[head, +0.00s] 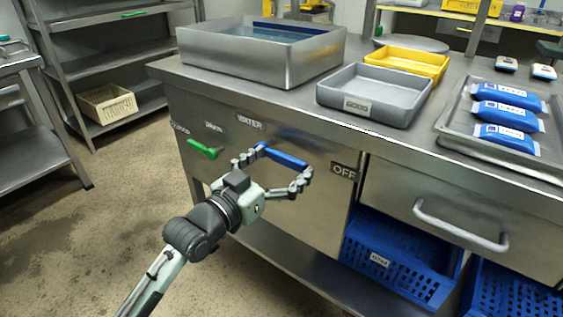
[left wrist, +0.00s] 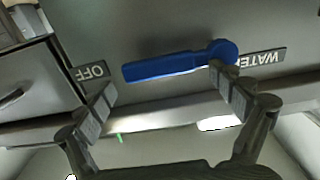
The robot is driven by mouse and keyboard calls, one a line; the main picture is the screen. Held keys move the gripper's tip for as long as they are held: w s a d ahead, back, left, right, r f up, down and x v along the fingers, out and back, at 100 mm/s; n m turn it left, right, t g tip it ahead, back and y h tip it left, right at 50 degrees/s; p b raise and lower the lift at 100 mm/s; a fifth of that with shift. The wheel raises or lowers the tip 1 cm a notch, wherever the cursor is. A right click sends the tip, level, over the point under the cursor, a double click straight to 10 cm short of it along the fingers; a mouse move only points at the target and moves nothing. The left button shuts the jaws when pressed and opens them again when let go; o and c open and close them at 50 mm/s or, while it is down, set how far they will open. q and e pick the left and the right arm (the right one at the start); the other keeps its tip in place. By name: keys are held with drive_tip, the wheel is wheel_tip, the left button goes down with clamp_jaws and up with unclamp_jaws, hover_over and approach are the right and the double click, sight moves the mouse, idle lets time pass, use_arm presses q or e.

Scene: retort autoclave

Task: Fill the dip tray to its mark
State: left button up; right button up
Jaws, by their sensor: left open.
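The dip tray (head: 265,50) is a wide steel basin on the counter's back left. It holds some bluish liquid, and a dark blue band runs along its inner far wall. A blue lever (head: 284,156) sits on the cabinet front below it, between a WATER label (head: 250,122) and an OFF label (head: 343,171). The lever's free end points toward OFF. My left gripper (head: 271,167) is open in front of the lever. In the left wrist view the blue lever (left wrist: 170,67) spans between the spread fingertips (left wrist: 162,82); I cannot tell whether they touch it. My right gripper is not in view.
A green lever (head: 204,149) is left of the blue one. A grey tray (head: 375,92), a yellow tray (head: 408,60) and a steel tray of blue packs (head: 458,125) stand on the counter. A drawer handle (head: 460,228) projects at the right. Blue crates (head: 400,268) sit below.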

use_arm(q)
drive_tip(key=shift+c, duration=0.3)
drive_tip(key=shift+r, duration=0.1)
drive_tip(key=c, duration=1.6)
drive_tip(key=shift+c, duration=0.2)
wheel_tip(320, 180, down, 2)
drive_tip(key=m+p, duration=0.1)
drive_tip(key=m, duration=0.2)
drive_tip(key=shift+p, duration=0.35)
drive_tip(key=o, duration=1.3)
drive_tip(key=shift+c, duration=0.2)
drive_tip(key=o, duration=0.4)
drive_tip(key=shift+w+d, duration=0.1)
drive_tip(key=shift+o, duration=0.2)
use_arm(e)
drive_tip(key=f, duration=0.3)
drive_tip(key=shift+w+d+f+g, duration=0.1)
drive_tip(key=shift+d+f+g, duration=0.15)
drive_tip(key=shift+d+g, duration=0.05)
